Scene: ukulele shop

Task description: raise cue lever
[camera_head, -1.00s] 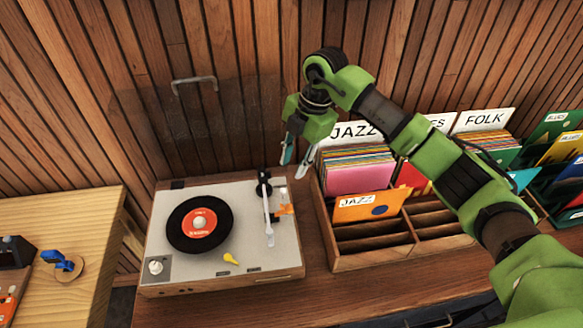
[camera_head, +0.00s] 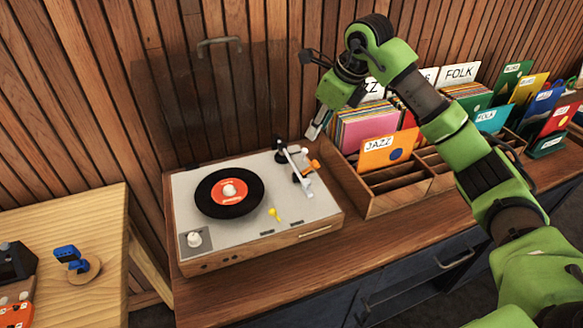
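A turntable (camera_head: 215,247) with a grey top and wooden sides stands on the wooden counter, with a black record (camera_head: 216,204) with an orange label on it. A white tonearm (camera_head: 293,167) runs over the deck's right side. A small orange lever-like piece (camera_head: 312,165) sits beside the tonearm, and a small yellow piece (camera_head: 274,213) lies on the deck nearer the front; I cannot tell for certain which is the cue lever. My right gripper (camera_head: 318,126) hangs, fingers down, near the deck's back right corner, apart from both pieces. Its finger gap is unclear. My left gripper is out of view.
A wooden record crate (camera_head: 372,209) with Jazz and Folk dividers stands close to the turntable's right side. A slatted wall with a clear raised cover (camera_head: 185,98) is behind. A lighter wooden table (camera_head: 100,215) is at left. Counter space in front of the turntable is clear.

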